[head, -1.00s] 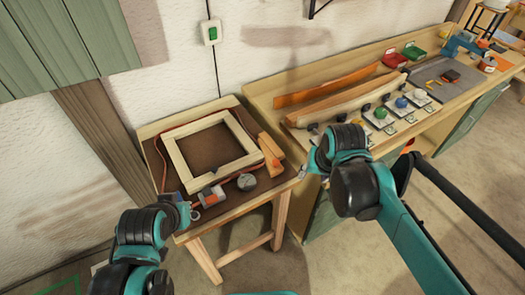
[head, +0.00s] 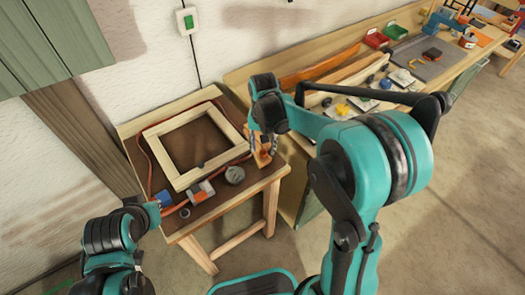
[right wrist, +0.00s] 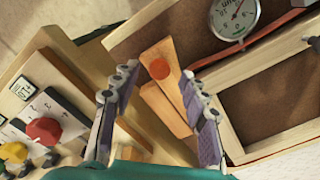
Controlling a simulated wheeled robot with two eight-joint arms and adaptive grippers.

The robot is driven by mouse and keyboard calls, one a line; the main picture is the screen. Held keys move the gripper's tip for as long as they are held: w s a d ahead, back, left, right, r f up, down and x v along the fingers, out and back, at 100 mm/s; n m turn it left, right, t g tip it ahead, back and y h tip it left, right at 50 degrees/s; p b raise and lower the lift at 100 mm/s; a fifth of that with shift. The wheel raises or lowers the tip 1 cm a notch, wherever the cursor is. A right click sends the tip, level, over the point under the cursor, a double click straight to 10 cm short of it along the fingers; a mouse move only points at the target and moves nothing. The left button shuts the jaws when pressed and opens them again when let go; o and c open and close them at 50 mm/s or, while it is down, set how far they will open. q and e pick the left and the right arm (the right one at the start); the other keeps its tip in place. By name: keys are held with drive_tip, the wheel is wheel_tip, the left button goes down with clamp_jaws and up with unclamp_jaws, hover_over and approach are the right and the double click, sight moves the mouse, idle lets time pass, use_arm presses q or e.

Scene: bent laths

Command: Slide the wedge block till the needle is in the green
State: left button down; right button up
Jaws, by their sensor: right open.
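The wedge block (right wrist: 160,70), pale wood with a red round spot, lies in the right wrist view beside a second wooden piece (right wrist: 165,110). My right gripper (right wrist: 158,74) is open, one finger each side of the wedge block; I cannot tell whether they touch it. In the head view the right gripper (head: 262,148) hides most of the wedge block. The gauge (head: 235,175) sits near the frame's corner. My left gripper (head: 146,205) is at the small table's left edge; its jaws are unclear.
A wooden frame (head: 167,160) with a red strap (head: 147,170) around it lies on the small table (head: 232,200). An orange-and-grey tool (head: 202,190) lies in front. The long bench (head: 236,78) at right carries laths, bins and coloured knobs (right wrist: 44,131).

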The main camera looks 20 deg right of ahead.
sight(257, 150)
drive_tip(key=shift+f, duration=0.9)
clamp_jaws()
drive_tip(key=shift+w+a, duration=0.35)
drive_tip(key=shift+w, duration=0.55)
drive_tip(key=shift+w+a, duration=0.3)
drive_tip(key=shift+w, duration=0.6)
drive_tip(key=shift+s, duration=0.1)
unclamp_jaws()
